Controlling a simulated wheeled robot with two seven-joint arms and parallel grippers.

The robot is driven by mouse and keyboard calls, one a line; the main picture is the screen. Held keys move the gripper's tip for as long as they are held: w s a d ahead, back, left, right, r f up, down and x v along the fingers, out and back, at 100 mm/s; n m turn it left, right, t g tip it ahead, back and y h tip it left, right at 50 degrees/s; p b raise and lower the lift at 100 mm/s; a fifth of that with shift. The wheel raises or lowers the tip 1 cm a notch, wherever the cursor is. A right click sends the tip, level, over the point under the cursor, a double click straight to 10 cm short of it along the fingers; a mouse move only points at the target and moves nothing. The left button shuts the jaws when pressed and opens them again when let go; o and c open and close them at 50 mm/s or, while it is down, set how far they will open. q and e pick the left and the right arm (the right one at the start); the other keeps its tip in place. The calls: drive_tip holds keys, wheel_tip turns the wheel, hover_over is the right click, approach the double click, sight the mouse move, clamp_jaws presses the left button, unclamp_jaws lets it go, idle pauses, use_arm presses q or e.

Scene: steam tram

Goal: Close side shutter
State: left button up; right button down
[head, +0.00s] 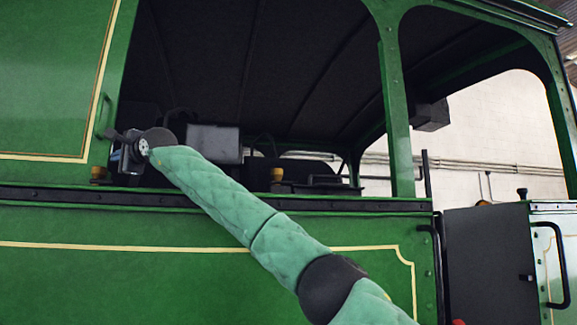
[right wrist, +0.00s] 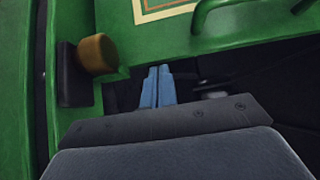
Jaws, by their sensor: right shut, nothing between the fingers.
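The side shutter (head: 50,80) is the green panel with gold lining at the left of the head view. The wide cab opening to its right is uncovered. A green handle (head: 103,117) stands on the shutter's right edge; it also shows at the top of the right wrist view (right wrist: 222,12). My right gripper (head: 118,150) is at the opening's left end, just right of and below the handle. Its blue fingers (right wrist: 157,87) are shut and empty, apart from the handle in the right wrist view. My left gripper is not in view.
A brass-coloured knob (right wrist: 97,54) on a dark block sits left of my fingers, at the sill (head: 230,203). A green post (head: 396,110) bounds the opening. The cab interior is dark.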

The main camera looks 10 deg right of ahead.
drive_tip(key=shift+a, duration=0.9)
drive_tip(key=shift+d+r, duration=0.1)
drive_tip(key=shift+d, duration=0.05)
drive_tip(key=shift+d, duration=0.1)
